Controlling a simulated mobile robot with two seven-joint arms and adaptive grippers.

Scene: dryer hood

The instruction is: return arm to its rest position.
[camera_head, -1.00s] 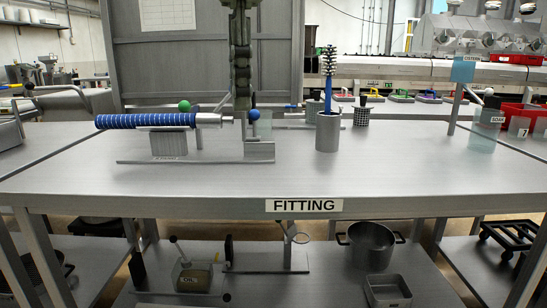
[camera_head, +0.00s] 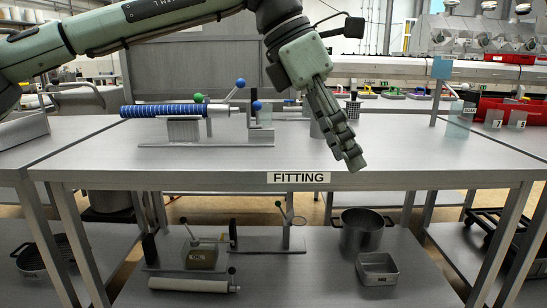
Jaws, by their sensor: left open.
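My left arm (camera_head: 150,28) comes in from the upper left and crosses the top of the head view. Its gripper (camera_head: 354,160) hangs down at a slant over the right middle of the FITTING table, open, with no object visible in it. The blue ribbed roll (camera_head: 165,111) lies on a grey stand (camera_head: 184,131) left of the gripper, clearly apart from it. A green ball knob (camera_head: 198,98) and a blue ball knob (camera_head: 240,83) show by the roll. My right gripper is not in view.
The table (camera_head: 230,165) has free room at its front. A grey cup (camera_head: 316,128) is partly hidden behind the gripper. A blue sign post (camera_head: 442,68) and red bins (camera_head: 490,112) stand to the right. A pot (camera_head: 361,232) and a tray (camera_head: 378,268) sit on the lower shelf.

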